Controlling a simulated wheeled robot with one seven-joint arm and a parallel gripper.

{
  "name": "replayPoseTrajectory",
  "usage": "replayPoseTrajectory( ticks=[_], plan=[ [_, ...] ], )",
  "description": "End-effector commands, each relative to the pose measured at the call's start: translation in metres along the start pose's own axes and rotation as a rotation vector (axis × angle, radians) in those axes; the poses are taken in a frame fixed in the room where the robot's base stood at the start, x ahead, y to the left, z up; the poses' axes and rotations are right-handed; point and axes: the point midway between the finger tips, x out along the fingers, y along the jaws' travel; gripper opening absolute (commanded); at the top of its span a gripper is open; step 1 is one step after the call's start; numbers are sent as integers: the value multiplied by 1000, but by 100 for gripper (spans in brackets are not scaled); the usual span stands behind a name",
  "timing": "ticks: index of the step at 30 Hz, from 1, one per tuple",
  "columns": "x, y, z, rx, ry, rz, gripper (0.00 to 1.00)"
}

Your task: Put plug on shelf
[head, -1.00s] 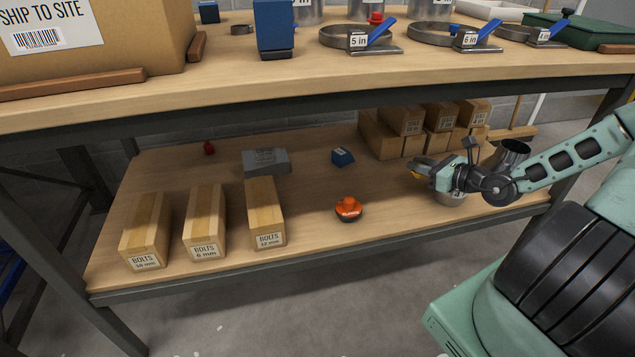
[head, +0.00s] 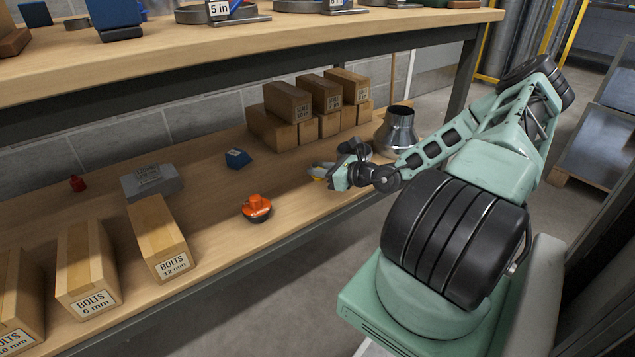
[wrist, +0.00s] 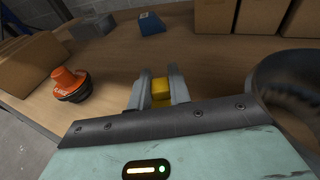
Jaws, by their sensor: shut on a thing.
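My gripper (head: 321,172) is over the lower shelf (head: 215,215), in front of the stacked cartons. In the wrist view its two fingers (wrist: 158,92) are shut on a small yellow block-like piece (wrist: 161,87), which appears to be the plug. Only a sliver of yellow (head: 318,179) shows at the fingertips in the head view. The fingers hide its sides, and I cannot tell whether it touches the shelf board.
An orange and black object (head: 257,208), a blue block (head: 238,159) and a grey block (head: 152,181) stand left. Bolt boxes (head: 160,240) line the front left. Stacked cartons (head: 288,102) are behind; a metal cone (head: 397,130) is right. The upper tabletop (head: 300,45) overhangs.

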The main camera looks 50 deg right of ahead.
Motion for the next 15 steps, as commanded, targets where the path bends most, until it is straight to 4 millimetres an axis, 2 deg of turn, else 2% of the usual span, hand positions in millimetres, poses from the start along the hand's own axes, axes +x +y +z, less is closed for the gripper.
replayPoseTrajectory(
  ticks=[3,6,15],
  plan=[
    [5,1,-22,3,0,0,0],
    [7,0,-31,2,0,0,0],
    [7,0,-30,1,1,0,0]
  ],
)
